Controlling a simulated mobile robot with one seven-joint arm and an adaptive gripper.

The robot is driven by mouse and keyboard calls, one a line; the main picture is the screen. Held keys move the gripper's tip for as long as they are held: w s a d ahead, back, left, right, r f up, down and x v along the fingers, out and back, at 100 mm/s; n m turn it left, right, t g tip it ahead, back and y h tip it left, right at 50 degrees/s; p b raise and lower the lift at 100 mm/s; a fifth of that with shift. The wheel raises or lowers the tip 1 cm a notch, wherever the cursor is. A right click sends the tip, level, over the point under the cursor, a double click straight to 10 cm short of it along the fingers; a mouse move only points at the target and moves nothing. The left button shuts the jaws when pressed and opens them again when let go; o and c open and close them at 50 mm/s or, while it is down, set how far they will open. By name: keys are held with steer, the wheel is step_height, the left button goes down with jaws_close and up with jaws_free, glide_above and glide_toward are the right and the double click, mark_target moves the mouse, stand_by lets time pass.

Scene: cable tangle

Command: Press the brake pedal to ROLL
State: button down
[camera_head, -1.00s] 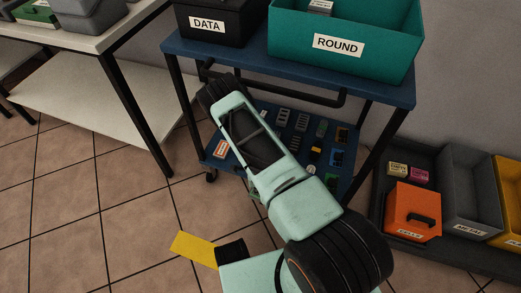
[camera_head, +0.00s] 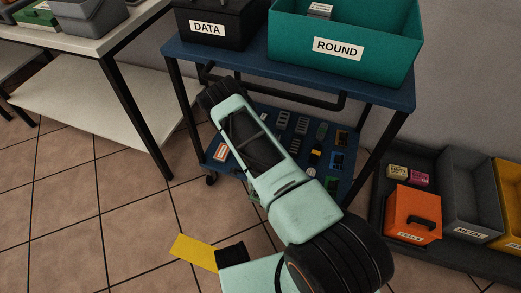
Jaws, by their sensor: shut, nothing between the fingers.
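The blue cart (camera_head: 385,88) stands at the back centre, with a dark caster (camera_head: 211,180) under its lower left corner. I cannot pick out a brake pedal or a ROLL mark; the cart's lower front is partly behind my arm. A small red-and-white label (camera_head: 220,152) lies at the left of the lower shelf, its writing too small to read. My arm reaches from the bottom right up across the cart's lower shelf. Its end bends away behind the pale green link, so my gripper does not show.
The cart top holds a black DATA bin (camera_head: 225,38) and a teal ROUND bin (camera_head: 395,70). Its lower shelf holds several small parts. A pale table (camera_head: 110,95) stands left. Orange (camera_head: 405,225) and grey METAL (camera_head: 470,190) bins stand right. Tiled floor is open at lower left.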

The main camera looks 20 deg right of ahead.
steer(key=shift+f+b, duration=1.2)
steer(key=shift+f, duration=0.3)
stand_by(0.8)
steer(key=shift+r, duration=0.1)
steer(key=shift+r+p, duration=2.8)
steer(key=shift+r, duration=0.65)
